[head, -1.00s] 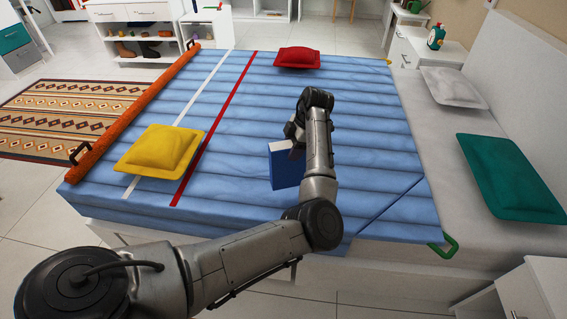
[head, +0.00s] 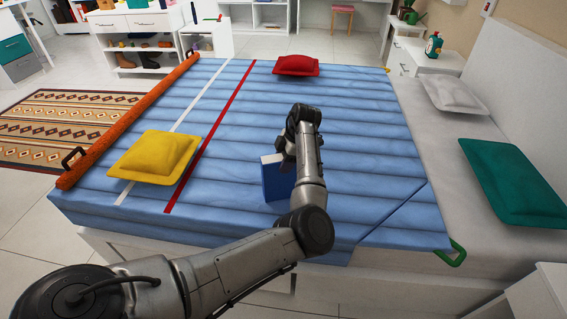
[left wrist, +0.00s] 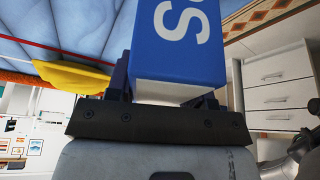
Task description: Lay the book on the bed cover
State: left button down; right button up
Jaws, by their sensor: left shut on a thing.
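The blue book (head: 277,178) is upright, just above or on the blue bed cover (head: 330,160) near the middle of the bed; I cannot tell whether its lower edge touches the cover. My left gripper (head: 283,155) is shut on the book from above and partly hides it. In the left wrist view the book (left wrist: 178,45) fills the space between the fingers, with white letters on its blue face. My right gripper is not in view.
On the cover lie a yellow pillow (head: 155,156) at the left and a red pillow (head: 296,65) at the far side. An orange roll (head: 130,120) runs along the left edge. A grey pillow (head: 452,93) and a green pillow (head: 515,180) lie at the right.

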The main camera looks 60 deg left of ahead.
pick_arm(q)
jog(key=shift+w, duration=0.1)
jog(key=c, duration=0.5)
grip_release()
jog(key=shift+f, duration=0.1)
jog(key=p+v, duration=0.5)
jog(key=v, duration=0.6)
jog(key=shift+w+r+p, duration=0.25)
jog(key=shift+r+p, duration=0.25)
jog(key=shift+r, duration=0.15)
